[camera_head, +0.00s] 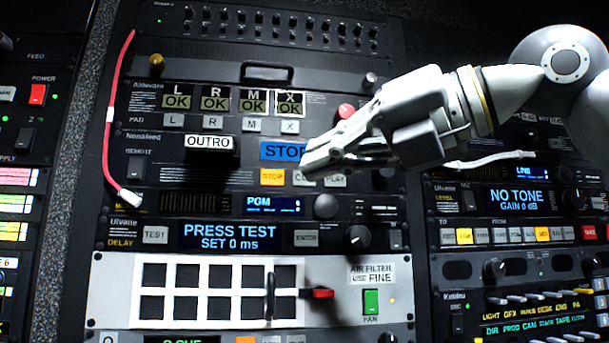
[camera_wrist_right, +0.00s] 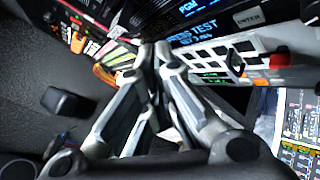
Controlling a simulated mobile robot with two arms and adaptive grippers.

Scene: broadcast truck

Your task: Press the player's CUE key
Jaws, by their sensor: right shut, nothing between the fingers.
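The player is the dark rack unit with the OUTRO label (camera_head: 209,142) and a blue display (camera_head: 282,151) that reads STOP. Its key row has a lit orange STOP key (camera_head: 272,177), a pale CUE key (camera_head: 304,179) and a pale PLAY key (camera_head: 335,181). My right gripper (camera_head: 308,163) is shut and empty, coming in from the right. Its fingertips overlap the display's right end and the top of the CUE key, which is partly hidden. I cannot tell whether they touch. In the right wrist view the closed fingers (camera_wrist_right: 160,52) hide the keys. My left gripper is not in view.
A red cable (camera_head: 107,120) hangs at the left. A round red button (camera_head: 346,111) sits above my gripper.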

